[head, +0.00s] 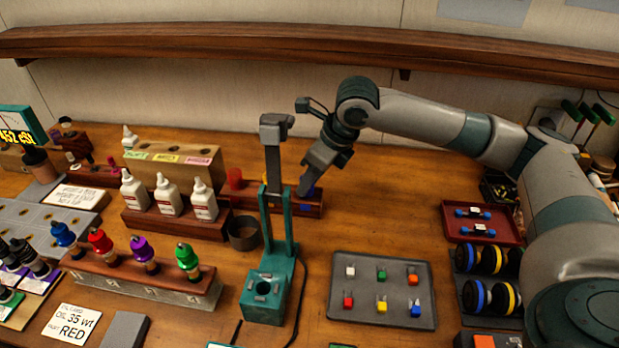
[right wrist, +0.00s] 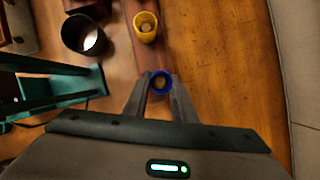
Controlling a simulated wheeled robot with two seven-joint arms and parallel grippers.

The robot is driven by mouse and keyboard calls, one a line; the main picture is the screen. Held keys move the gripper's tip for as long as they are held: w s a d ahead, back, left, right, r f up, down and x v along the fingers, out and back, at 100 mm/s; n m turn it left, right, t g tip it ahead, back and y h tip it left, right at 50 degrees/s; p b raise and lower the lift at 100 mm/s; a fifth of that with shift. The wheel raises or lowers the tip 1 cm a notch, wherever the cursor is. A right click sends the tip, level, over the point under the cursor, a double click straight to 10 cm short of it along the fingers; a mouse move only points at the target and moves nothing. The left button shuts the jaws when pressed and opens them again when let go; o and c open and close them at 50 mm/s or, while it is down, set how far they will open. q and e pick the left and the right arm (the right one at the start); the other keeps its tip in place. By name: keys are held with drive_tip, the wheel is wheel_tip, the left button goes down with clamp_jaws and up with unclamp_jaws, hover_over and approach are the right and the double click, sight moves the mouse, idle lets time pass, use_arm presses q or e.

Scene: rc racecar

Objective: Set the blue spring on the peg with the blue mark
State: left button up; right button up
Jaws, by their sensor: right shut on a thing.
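My right gripper (head: 305,188) is at the right end of a low wooden rack (right wrist: 139,50), with its fingers shut on the blue spring. In the right wrist view the blue spring (right wrist: 161,82) shows as a ring between the fingertips, over the rack's end, with a brownish centre inside. I cannot tell whether it sits fully down on a peg. A blue mark (head: 305,208) shows on the rack's front below the gripper. The yellow spring (right wrist: 146,27) and the red spring (head: 235,178) stand farther left along the rack. My left gripper is not in view.
A tall teal stand (head: 290,235) rises close to the left of my gripper, partly in front of the rack. A dark round cup (head: 243,233) and white bottles (head: 169,197) stand further left. A grey tray (head: 343,318) with coloured pieces lies in front.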

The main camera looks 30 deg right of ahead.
drive_tip(key=shift+f, duration=0.1)
drive_tip(key=o, duration=1.1)
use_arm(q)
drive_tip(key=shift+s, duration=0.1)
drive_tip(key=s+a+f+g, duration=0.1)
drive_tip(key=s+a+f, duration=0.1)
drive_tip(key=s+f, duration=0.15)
use_arm(e)
drive_tip(key=shift+v, duration=1.1)
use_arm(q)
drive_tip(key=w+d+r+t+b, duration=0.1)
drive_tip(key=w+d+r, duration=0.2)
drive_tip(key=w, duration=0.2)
use_arm(e)
drive_tip(key=v, duration=1.5)
